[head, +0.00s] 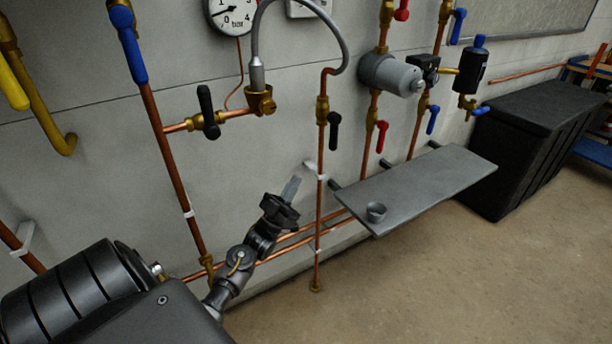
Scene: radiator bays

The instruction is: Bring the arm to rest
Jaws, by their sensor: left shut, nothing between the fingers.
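My left arm comes in from the lower left of the head view. My left gripper (291,188) points up and away, in front of the grey wall, left of a thin vertical copper pipe. Its fingers are together with nothing between them. It appears apart from the pipes and the shelf, though the exact depth is hard to tell. My right gripper is not in view.
Copper pipes with black (208,112), red and blue valve handles line the wall. A black chest (540,140) stands right. The floor in front is clear.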

